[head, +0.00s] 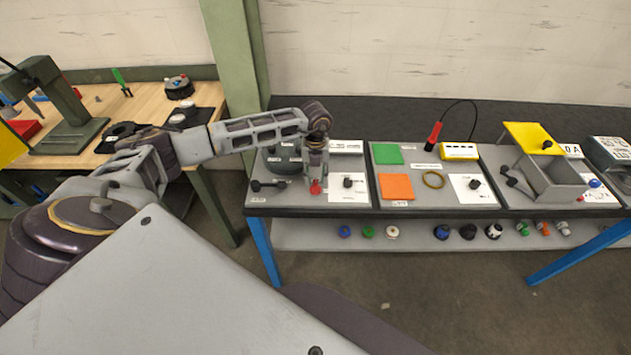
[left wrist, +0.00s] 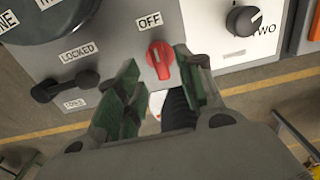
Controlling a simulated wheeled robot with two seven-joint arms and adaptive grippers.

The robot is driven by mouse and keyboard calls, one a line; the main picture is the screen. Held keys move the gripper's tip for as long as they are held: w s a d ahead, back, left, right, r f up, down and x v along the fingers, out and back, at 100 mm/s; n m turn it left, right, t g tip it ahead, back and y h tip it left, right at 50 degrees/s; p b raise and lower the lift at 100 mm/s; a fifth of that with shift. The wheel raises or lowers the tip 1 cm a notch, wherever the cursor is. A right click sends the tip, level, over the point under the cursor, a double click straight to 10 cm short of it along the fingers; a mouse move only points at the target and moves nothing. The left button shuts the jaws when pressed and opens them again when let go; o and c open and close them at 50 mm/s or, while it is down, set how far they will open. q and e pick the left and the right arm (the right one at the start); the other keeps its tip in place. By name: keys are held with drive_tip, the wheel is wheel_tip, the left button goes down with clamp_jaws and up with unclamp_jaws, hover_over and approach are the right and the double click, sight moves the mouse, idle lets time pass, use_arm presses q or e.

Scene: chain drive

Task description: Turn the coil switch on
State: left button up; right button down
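The coil switch looks to be the red rotary knob (left wrist: 160,60) under an OFF label (left wrist: 149,21) in the left wrist view. Its white pointer line stands close to upright, tilted slightly. In the head view the red knob (head: 315,187) sits at the front of the left panel on the bench. My left gripper (left wrist: 155,95) is open, its green-padded fingers on either side of and just short of the knob. In the head view my left gripper (head: 316,172) points down over the knob. I cannot tell whether a finger touches it. My right gripper is not in view.
A black lever (left wrist: 66,86) labelled LOCKED stands left of the knob. A black dial (left wrist: 243,20) on a white card is to the right. Other panels with an orange pad (head: 397,186) and an open grey box (head: 552,180) lie further right.

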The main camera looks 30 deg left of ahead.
sight(315, 183)
use_arm(q)
drive_tip(key=shift+f+p, duration=0.4)
drive_tip(key=shift+f, duration=1.8)
clamp_jaws()
